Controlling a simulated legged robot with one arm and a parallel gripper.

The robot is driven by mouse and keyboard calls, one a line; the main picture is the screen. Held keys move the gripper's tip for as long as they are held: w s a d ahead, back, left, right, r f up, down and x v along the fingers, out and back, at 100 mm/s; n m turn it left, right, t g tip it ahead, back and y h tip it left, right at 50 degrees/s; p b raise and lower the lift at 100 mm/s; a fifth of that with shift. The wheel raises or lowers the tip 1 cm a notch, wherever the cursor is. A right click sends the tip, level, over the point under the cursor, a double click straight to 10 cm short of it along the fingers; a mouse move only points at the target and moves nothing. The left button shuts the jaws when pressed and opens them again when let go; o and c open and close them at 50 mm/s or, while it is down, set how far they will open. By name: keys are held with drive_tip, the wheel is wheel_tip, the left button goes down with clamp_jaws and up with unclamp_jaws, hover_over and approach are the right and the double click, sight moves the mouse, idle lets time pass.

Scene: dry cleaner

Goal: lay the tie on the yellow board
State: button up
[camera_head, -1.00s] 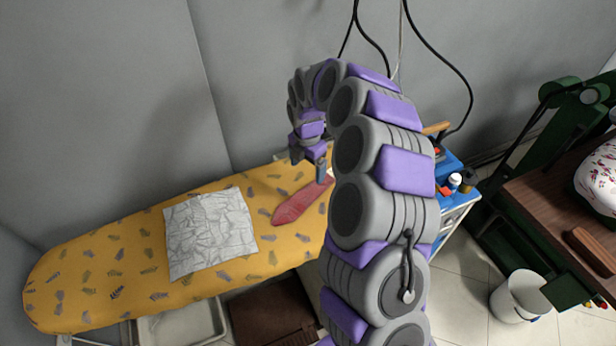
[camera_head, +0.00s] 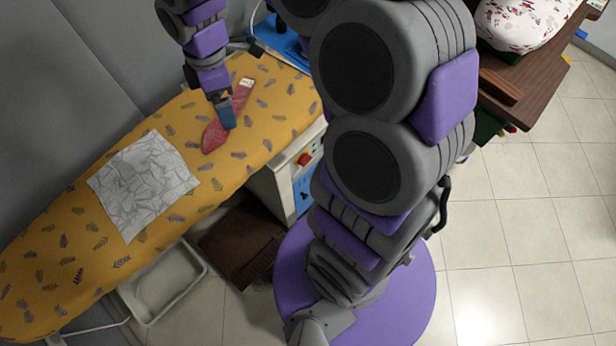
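The red tie (camera_head: 214,136) lies on the yellow ironing board (camera_head: 172,216), to the right of a white patterned cloth. Its wide end points toward the cloth and its narrower part with a pale label runs up and right. My gripper (camera_head: 227,121) points down over the middle of the tie, its blue-grey fingers hiding part of it. The fingertips look at or very near the tie. I cannot tell whether the fingers are closed on it.
The crumpled white cloth (camera_head: 143,186) lies flat on the board. A white tray (camera_head: 163,287) and a dark brown mat or box (camera_head: 240,240) are below the board's front edge. A wooden table (camera_head: 524,68) stands at upper right.

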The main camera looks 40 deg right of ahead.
drive_tip(key=s+d+m, duration=0.2)
drive_tip(key=s+m, duration=0.5)
drive_tip(key=s, duration=0.5)
drive_tip(key=s+d+m+g, duration=0.1)
drive_tip(key=s+m, duration=0.7)
drive_tip(key=s, duration=0.5)
drive_tip(key=shift+d+r+m+h, duration=0.3)
drive_tip(key=shift+d+r, duration=0.05)
drive_tip(key=shift+r, duration=0.05)
